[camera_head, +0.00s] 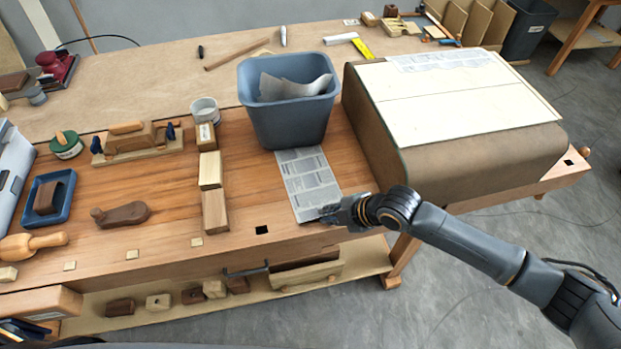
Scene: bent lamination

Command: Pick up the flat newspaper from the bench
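The flat newspaper (308,178) is a grey printed sheet lying on the bench (255,180), its near end close to the front edge. Its far end meets the base of the blue-grey bin (290,115); I cannot tell if it runs under it. My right gripper (328,213) comes in from the right, low at the sheet's near right corner. Its fingertips overlap that corner in the picture. The finger gap is too small to make out, so I cannot tell whether they hold the paper.
A large brown curved form (375,120) with pale sheets (450,95) and another printed sheet (440,60) on top stands right of the newspaper. Wooden blocks (213,190) stand to its left. A shelf (370,262) holds blocks below. The bin holds crumpled paper (295,88).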

